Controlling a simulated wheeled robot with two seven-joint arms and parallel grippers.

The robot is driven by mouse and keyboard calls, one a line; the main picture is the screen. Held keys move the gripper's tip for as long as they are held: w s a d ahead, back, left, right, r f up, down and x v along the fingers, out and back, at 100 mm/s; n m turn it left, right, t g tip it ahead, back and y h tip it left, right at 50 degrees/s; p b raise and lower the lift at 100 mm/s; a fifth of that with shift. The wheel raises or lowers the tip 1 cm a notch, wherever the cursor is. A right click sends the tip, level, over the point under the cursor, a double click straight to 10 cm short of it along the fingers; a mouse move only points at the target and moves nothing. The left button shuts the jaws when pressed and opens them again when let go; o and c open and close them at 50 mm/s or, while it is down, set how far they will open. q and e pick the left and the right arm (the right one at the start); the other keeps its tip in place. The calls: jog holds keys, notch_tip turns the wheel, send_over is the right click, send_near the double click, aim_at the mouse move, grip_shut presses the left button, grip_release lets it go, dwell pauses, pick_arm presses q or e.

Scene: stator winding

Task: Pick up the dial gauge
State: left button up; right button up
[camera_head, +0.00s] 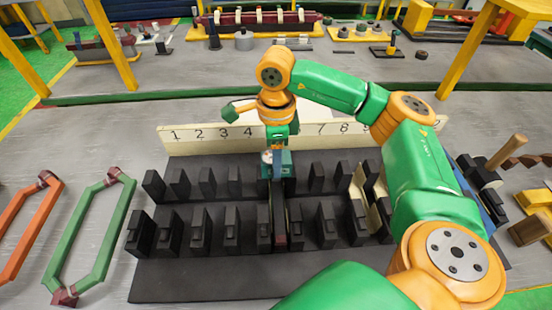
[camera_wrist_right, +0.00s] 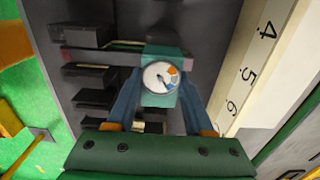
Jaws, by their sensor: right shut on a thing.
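The dial gauge (camera_wrist_right: 160,76) is a teal block with a round white face, a dark needle and orange and blue marks. In the wrist view its body sits between the two blue fingers of my right gripper (camera_wrist_right: 159,100), which is shut on it. In the head view the dial gauge (camera_head: 287,166) is at the middle of the black slotted stator block (camera_head: 200,280), in front of the number board. My right gripper (camera_head: 277,158) reaches down to it from behind. I cannot tell whether the gauge touches the block. My left gripper is not in view.
The white number board (camera_head: 290,135) stands behind the block. A coil with a dark red end (camera_head: 281,242) lies in a middle slot below the gauge. A green coil (camera_head: 80,235) and an orange coil (camera_head: 22,220) lie at left. A wooden-handled tool (camera_head: 506,152) is at right.

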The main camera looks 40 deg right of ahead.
grip_shut()
jog(key=shift+r, duration=0.2)
notch_tip(320, 180, up, 3)
jog(key=shift+s+a+r+b, duration=0.1)
jog(key=shift+b, duration=0.8)
jog(key=s+a+r+p, duration=0.2)
jog(key=s+a+r, duration=0.1)
jog(key=s+r, duration=0.3)
jog(key=s+a+r+p, duration=0.3)
jog(key=s+a+r, duration=0.1)
jog(key=r, duration=0.4)
jog(key=shift+s+r, duration=0.2)
jog(key=shift+s, duration=0.65)
